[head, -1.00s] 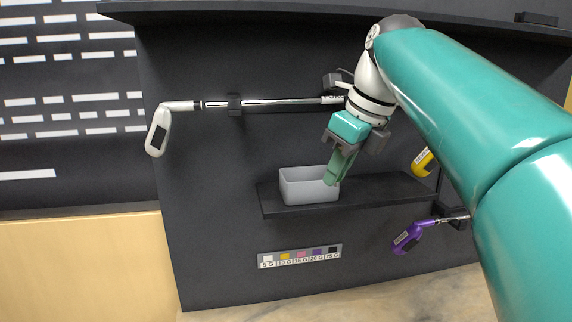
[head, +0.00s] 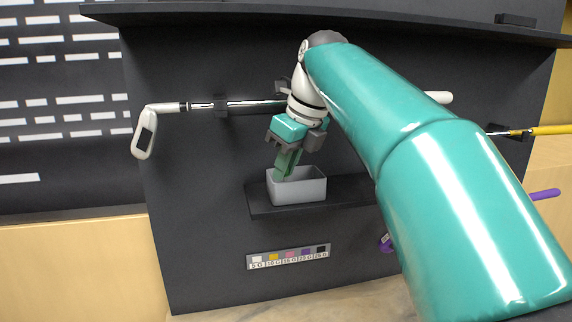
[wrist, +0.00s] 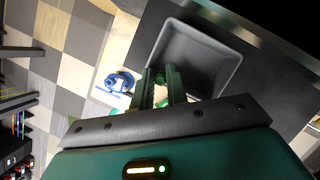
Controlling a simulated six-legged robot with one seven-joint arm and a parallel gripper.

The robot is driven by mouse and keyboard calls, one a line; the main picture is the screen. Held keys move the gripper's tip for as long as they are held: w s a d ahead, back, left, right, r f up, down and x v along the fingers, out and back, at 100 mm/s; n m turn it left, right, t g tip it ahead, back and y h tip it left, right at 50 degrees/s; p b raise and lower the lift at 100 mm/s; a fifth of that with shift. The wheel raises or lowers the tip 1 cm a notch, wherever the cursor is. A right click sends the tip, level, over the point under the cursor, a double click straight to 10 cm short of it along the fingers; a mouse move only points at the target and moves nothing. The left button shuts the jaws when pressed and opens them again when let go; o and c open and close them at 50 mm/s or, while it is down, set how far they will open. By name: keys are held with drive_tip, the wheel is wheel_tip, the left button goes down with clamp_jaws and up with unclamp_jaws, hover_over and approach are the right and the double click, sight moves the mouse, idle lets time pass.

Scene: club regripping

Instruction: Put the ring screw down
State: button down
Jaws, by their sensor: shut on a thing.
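My gripper (head: 281,176) points down at the left part of a small grey open bin (head: 300,190), its fingertips at or just above the rim. In the wrist view, my two green fingers (wrist: 160,73) are close together with a narrow gap, and the bin (wrist: 205,55) lies just beyond their tips. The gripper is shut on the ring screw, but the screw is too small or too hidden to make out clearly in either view. I cannot tell whether it touches the bin.
The bin stands on a dark shelf (head: 345,192) on a black panel. A yellow club (head: 550,130) and a purple one (head: 545,194) are at right. A colour-coded label strip (head: 288,256) is below.

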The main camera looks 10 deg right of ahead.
drive_tip(key=shift+s+f, duration=0.1)
drive_tip(key=shift+f, duration=0.7)
drive_tip(key=c, duration=1.4)
unclamp_jaws()
drive_tip(key=shift+d, duration=0.15)
drive_tip(key=shift+a, duration=0.35)
drive_tip(key=shift+w+r, duration=0.25)
drive_tip(key=shift+r, duration=0.2)
drive_tip(key=v, duration=0.8)
drive_tip(key=shift+r, duration=0.15)
